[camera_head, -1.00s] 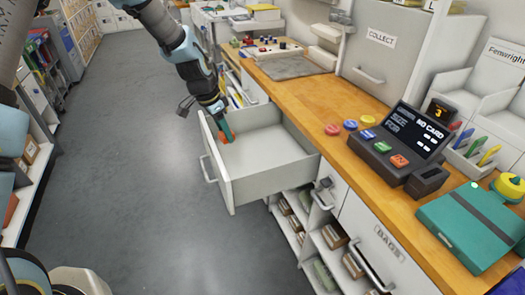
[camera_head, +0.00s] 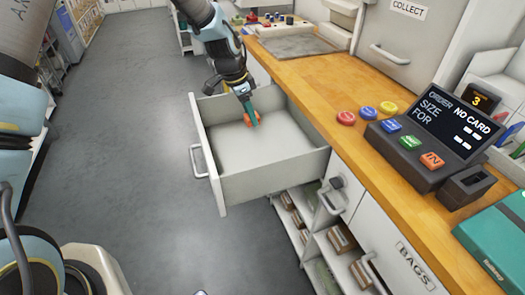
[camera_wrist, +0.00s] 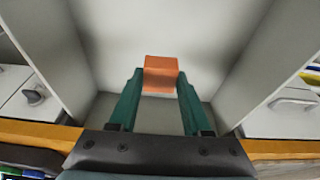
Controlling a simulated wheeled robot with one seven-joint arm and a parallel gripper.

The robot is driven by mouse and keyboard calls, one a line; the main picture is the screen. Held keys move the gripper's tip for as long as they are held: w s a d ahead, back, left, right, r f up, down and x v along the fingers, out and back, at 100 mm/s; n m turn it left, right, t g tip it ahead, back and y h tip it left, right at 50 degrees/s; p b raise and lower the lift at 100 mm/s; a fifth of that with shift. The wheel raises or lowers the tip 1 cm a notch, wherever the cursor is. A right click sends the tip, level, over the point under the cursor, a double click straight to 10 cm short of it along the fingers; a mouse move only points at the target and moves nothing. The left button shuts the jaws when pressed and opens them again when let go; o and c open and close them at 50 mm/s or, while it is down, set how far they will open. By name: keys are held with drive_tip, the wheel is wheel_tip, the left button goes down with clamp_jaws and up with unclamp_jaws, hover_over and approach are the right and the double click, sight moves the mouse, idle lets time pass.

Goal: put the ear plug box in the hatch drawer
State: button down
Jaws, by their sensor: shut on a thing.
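The ear plug box is a small orange box (camera_wrist: 161,73); it shows partly behind a finger in the head view (camera_head: 249,118). My gripper (camera_head: 252,121) points down inside the open hatch drawer, and its green fingers (camera_wrist: 156,84) are shut on the box from both sides in the wrist view. The hatch drawer (camera_head: 262,184) is grey, pulled out from under the counter, and otherwise empty. The box is low inside the drawer, near its far part. I cannot tell whether it touches the drawer floor.
The wooden counter (camera_head: 325,85) runs along the right, with a card terminal (camera_head: 435,140), coloured buttons (camera_head: 364,111) and a teal box (camera_head: 500,240). Shelves with small boxes (camera_head: 340,238) lie below. The grey floor (camera_head: 120,160) is clear to the left.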

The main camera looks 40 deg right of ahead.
sight(255, 149)
drive_tip(key=shift+w+d+f+b, duration=0.1)
drive_tip(key=shift+f+b, duration=0.1)
drive_tip(key=shift+f, duration=0.25)
drive_tip(key=shift+w+d+f+b, duration=0.1)
drive_tip(key=shift+f+b, duration=0.1)
drive_tip(key=shift+f, duration=0.25)
wheel_tip(255, 149, down, 10)
drive_tip(key=p, duration=0.3)
drive_tip(key=shift+r, duration=0.15)
drive_tip(key=shift+c, duration=1.8)
unclamp_jaws()
drive_tip(key=b+v, duration=0.3)
drive_tip(key=v, duration=0.9)
drive_tip(key=shift+b, duration=0.3)
